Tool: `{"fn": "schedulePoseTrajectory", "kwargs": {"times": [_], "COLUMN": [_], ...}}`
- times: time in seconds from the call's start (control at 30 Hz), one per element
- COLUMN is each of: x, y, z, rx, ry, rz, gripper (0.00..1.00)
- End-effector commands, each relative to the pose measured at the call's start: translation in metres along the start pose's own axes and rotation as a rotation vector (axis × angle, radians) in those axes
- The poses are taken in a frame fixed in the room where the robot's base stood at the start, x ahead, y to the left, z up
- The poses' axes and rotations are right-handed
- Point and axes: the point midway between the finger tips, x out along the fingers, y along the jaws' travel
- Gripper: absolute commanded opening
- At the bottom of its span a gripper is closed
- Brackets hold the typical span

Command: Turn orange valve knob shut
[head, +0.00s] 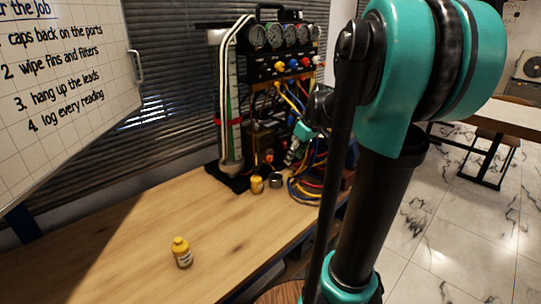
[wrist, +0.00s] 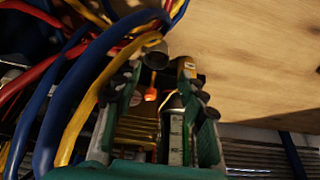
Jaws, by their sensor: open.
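The orange valve knob (wrist: 151,94) shows in the wrist view as a small orange piece on a thin stem, between my gripper's fingers in the picture. I cannot tell whether it touches either finger. In the head view the orange knob (head: 269,156) is small, low on the rig, just left of my gripper (head: 290,157). My gripper (wrist: 160,76) is open, its two fingers spread on either side of the knob in the wrist view. A brass-coloured block (wrist: 138,126) lies behind the fingers. My arm hides part of the rig.
The gauge rig (head: 280,70) carries several gauges and coloured knobs. Blue, red and yellow hoses (wrist: 85,75) crowd the left of the wrist view. A grey cap (head: 276,181) and yellow bottle (head: 257,185) stand before the rig.

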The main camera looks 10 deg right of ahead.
Motion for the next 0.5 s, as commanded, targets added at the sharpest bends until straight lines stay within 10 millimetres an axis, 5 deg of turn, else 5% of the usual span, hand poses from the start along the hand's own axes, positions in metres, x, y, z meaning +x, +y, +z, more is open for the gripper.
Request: {"fn": "schedulePoseTrajectory", "kwargs": {"times": [0.5], "x": [0.039], "y": [0.0], "z": [-0.094], "rx": [-0.002], "ry": [-0.002], "rz": [0.0], "gripper": [0.41]}}
